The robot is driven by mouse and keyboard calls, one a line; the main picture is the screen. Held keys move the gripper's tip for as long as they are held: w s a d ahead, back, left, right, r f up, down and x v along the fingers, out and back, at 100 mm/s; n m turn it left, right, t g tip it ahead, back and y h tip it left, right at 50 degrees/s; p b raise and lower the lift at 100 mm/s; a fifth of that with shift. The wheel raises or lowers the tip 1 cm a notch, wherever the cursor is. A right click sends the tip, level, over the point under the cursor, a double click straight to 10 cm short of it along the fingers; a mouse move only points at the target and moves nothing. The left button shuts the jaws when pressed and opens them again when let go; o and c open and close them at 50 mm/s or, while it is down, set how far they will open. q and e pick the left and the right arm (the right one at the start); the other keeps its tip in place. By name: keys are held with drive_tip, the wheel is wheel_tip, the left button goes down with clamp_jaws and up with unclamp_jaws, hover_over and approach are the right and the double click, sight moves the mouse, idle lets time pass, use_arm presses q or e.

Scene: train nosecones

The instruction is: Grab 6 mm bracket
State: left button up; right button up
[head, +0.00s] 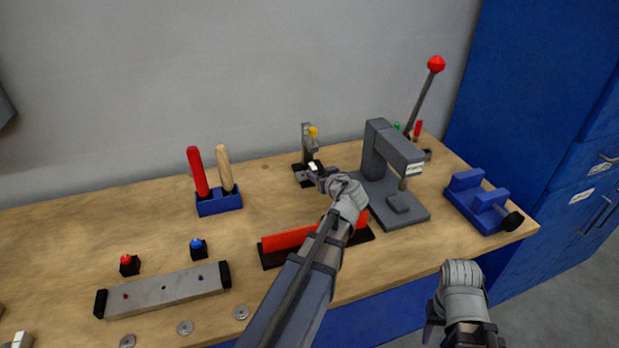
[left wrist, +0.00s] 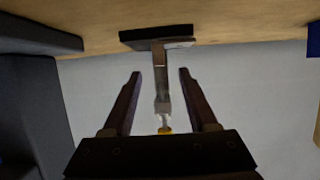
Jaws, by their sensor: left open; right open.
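A grey upright bracket-like piece (head: 306,134) with a yellow part at its top stands on a small black base at the back of the bench. I see no readable 6 mm marking. My left gripper (head: 312,173) is in front of it, open and empty. In the left wrist view, the picture is upside down and the grey piece (left wrist: 161,88) shows between the two spread fingers, beyond them. I cannot tell whether they touch it. My right gripper (head: 433,324) is low in front of the bench, away from objects, its fingers mostly hidden.
A grey press (head: 385,150) with a red-knobbed lever stands just right of the left gripper. A red bar in a black holder (head: 285,240) lies under the left arm. A blue tool holder (head: 219,204) is left, a blue vise (head: 480,203) right. The wall (head: 240,70) is behind.

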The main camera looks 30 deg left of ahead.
sight(315, 170)
use_arm(q)
drive_tip(key=shift+f, duration=0.1)
drive_tip(key=shift+b+x, duration=1.5)
drive_tip(key=shift+x, duration=2.5)
drive_tip(key=shift+d, duration=0.15)
clamp_jaws()
